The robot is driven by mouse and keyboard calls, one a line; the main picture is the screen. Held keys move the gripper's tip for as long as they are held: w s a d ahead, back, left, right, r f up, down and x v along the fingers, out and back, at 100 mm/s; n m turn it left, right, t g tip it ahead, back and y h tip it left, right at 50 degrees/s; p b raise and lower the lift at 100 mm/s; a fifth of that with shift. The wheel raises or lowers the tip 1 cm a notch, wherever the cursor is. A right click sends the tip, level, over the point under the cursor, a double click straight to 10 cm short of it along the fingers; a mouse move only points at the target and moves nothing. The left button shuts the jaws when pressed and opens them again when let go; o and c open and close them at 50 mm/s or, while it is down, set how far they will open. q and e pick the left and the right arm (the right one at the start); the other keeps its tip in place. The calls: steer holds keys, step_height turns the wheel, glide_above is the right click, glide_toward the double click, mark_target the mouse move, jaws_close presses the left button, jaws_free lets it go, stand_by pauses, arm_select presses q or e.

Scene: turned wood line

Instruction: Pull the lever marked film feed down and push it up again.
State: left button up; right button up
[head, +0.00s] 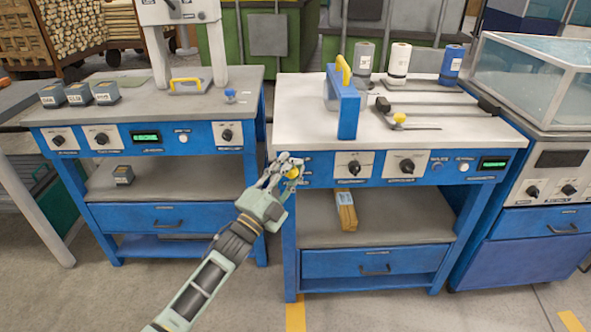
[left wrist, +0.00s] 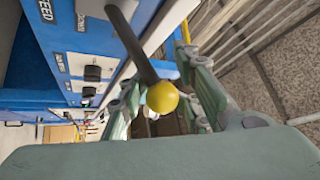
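The lever has a dark shaft and a yellow ball knob (left wrist: 162,97). Its shaft comes out of a white plate on the blue front panel in the left wrist view, next to a label of which "FEED" can be read. In the head view the yellow knob (head: 293,172) shows at the left end of the right bench's panel, with the rest of the lever hidden by my gripper. My left gripper (head: 287,168) is at the knob. In the left wrist view its fingers (left wrist: 165,105) stand apart on both sides of the knob, with a gap visible on the right. My right gripper is out of view.
The right bench (head: 300,110) carries knobs and a green display on its panel, and a blue frame (head: 349,105) and several rolls on top. Beside my gripper stands the left bench (head: 150,135). A narrow gap separates the benches. A wooden block (head: 345,212) lies on the lower shelf.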

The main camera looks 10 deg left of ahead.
arm_select(q)
steer(key=shift+o, duration=0.9)
steer(key=shift+w+a+f, duration=0.15)
steer(key=shift+a+f, duration=0.2)
steer(key=shift+a, duration=0.1)
steer(key=shift+d, duration=0.15)
steer(key=shift+d, duration=0.1)
steer(key=shift+s+f, duration=0.1)
steer(key=shift+s, duration=0.3)
steer(key=v, duration=1.1)
steer(key=shift+a, duration=0.3)
steer(key=shift+s+f, duration=0.1)
steer(key=shift+s, duration=0.05)
